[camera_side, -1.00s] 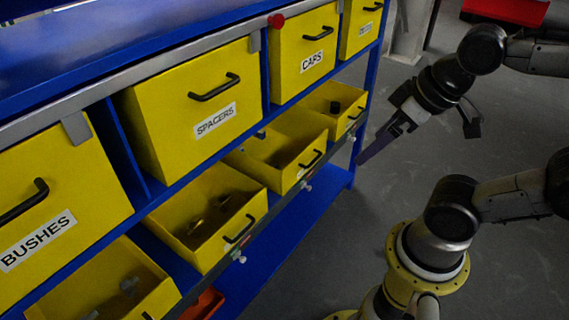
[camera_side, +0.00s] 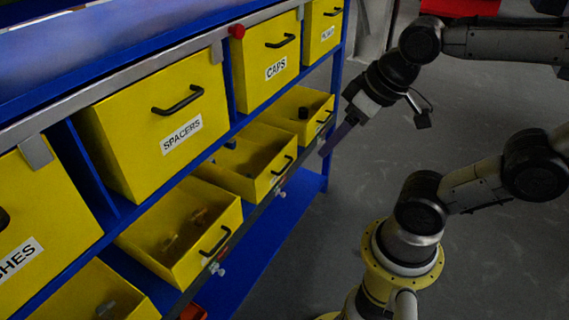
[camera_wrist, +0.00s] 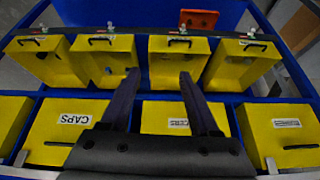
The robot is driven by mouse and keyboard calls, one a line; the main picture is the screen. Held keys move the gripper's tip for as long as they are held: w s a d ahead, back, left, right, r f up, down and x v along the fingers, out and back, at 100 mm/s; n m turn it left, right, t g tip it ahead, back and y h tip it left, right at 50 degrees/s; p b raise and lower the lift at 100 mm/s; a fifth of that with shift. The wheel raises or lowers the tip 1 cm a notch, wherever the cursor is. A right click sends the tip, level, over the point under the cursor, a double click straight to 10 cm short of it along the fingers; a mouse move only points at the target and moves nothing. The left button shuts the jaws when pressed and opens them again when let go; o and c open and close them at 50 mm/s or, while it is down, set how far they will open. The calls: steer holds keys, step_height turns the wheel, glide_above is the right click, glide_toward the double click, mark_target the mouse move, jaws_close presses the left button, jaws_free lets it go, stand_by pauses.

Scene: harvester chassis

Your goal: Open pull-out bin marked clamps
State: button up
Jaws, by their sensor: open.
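No label reading CLAMPS is legible in either view. In the side view the upper yellow bins include a spacers bin (camera_side: 130,150), a caps bin (camera_side: 255,85) and a far bin (camera_side: 318,42) whose label is too small to read. The lower row holds open-topped yellow bins with black handles, including a near one (camera_side: 150,255), a middle one (camera_side: 228,180) and a far one (camera_side: 283,102); their labels are not seen. My gripper (camera_side: 325,150) is open and empty, to the right of the lower far bins. The wrist view shows its two dark fingers (camera_wrist: 160,82) apart, before the bins.
An orange-red bin (camera_wrist: 199,19) sits low in the rack. Grey floor (camera_side: 300,250) lies clear beside the rack.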

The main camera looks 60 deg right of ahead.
steer(key=w+d+m, duration=0.1)
steer(key=w, duration=0.2)
steer(key=w+d+m, duration=0.2)
steer(key=w, duration=0.2)
steer(key=w+d+f+m+g, duration=0.1)
steer(key=w+d+m, duration=0.1)
steer(key=w, duration=0.2)
steer(key=shift+d, duration=0.1)
steer(key=shift+c, duration=1)
steer(key=m+g, duration=0.2)
steer(key=m, duration=1)
glide_above(288, 164)
steer(key=s, duration=0.3)
steer(key=s+f+x, duration=0.1)
steer(key=s+x, duration=0.1)
steer(key=x, duration=1)
steer(key=s+x, duration=0.3)
steer(key=x, duration=2.2)
steer(key=shift+s, duration=0.1)
jaws_close()
